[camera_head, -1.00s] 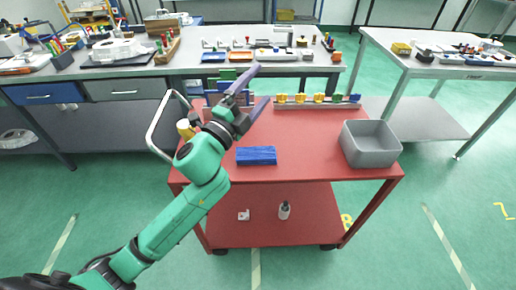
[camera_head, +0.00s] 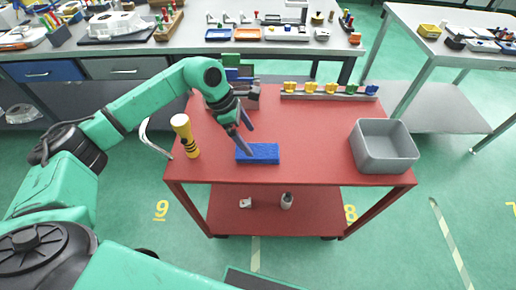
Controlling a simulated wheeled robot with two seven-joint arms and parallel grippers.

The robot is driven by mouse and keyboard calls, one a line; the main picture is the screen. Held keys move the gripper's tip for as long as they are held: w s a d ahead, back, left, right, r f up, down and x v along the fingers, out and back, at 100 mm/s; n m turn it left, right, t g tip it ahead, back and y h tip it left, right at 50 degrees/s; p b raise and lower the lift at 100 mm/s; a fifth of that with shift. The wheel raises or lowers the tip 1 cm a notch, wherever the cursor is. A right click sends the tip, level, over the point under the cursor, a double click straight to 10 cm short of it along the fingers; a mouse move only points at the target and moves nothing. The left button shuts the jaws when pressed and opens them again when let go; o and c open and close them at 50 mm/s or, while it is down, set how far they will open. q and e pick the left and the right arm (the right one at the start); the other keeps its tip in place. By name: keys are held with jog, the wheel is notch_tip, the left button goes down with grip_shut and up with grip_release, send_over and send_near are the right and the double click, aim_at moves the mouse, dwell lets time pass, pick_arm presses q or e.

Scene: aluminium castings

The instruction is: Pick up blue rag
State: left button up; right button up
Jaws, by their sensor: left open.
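The blue rag (camera_head: 262,155) is a flat, folded block lying near the front edge of the red cart's top (camera_head: 310,135). My left gripper (camera_head: 248,138) points down just above and behind the rag's left part. Its dark fingers look open, with nothing between them. I cannot tell whether a fingertip touches the rag. My right gripper is not in view.
A yellow and black cylinder (camera_head: 186,136) stands at the cart top's left. A grey bin (camera_head: 384,147) stands at its right. A rack with coloured knobs (camera_head: 328,90) lies along the back. The cart's middle is clear. A small bottle (camera_head: 287,200) stands on the lower shelf.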

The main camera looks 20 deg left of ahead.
aim_at(258, 150)
pick_arm(q)
jog(key=p+x, duration=0.2)
jog(key=x, duration=0.3)
jog(key=shift+s+d+f, duration=0.1)
jog(key=shift+d+f, duration=0.05)
jog(key=shift+d, duration=0.05)
jog(key=shift+f, duration=0.2)
jog(key=c, duration=1.1)
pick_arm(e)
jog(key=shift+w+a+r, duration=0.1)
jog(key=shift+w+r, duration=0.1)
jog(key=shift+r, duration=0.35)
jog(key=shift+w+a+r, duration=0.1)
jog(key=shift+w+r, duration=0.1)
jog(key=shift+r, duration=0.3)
pick_arm(q)
jog(key=shift+r, duration=0.1)
notch_tip(258, 150, up, 20)
jog(key=b, duration=0.3)
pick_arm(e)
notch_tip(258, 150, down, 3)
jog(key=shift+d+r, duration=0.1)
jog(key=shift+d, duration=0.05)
